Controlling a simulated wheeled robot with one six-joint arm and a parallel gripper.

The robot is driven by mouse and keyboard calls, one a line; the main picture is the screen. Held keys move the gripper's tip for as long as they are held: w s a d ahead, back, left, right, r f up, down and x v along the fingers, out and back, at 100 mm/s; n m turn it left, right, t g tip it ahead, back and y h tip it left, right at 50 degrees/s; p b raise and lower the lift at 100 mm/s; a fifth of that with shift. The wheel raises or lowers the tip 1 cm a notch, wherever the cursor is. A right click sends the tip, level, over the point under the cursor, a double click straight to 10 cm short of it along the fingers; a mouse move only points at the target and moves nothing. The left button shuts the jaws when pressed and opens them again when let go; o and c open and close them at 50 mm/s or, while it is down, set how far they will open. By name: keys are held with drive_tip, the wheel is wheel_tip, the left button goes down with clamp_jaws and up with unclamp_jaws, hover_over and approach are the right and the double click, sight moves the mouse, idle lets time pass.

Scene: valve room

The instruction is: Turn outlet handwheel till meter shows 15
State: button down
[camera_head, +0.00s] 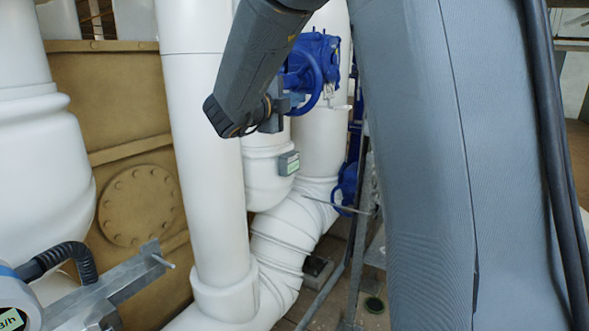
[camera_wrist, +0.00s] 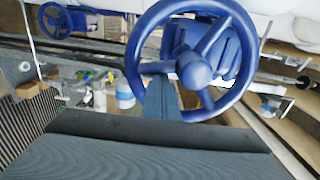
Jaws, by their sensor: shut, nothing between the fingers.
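A blue handwheel (camera_head: 317,76) on a blue valve body stands at the upper middle of the head view, partly hidden by my arm. In the wrist view its hub (camera_wrist: 196,70), spokes and round rim show large. My gripper (camera_head: 282,107) is shut with nothing in it. In the wrist view my gripper (camera_wrist: 162,88) crosses the lower-left rim and its tip lies beside a spoke near the hub; I cannot tell whether they touch. A small grey meter box (camera_head: 289,163) with a green display sits on the white pipe below; its digits are too small to read.
A second blue wheel (camera_head: 346,187) sits lower on the right, partly hidden. A cut-off green display (camera_head: 12,320) ending in "/h" is at the lower left, beside a grey metal bracket (camera_head: 110,285). White pipes (camera_head: 205,150) and a tan flanged wall (camera_head: 138,205) fill the left.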

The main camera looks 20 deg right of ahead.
drive_tip(key=shift+w+a+f+b, duration=0.35)
drive_tip(key=shift+w+a+f, duration=0.1)
drive_tip(key=shift+w, duration=0.2)
drive_tip(key=shift+w+a, duration=0.15)
drive_tip(key=shift+w, duration=0.05)
drive_tip(key=s+d+r+p+v, duration=0.1)
drive_tip(key=s+v, duration=0.1)
drive_tip(key=v, duration=1)
drive_tip(key=shift+d, duration=0.15)
idle(0.4)
idle(0.3)
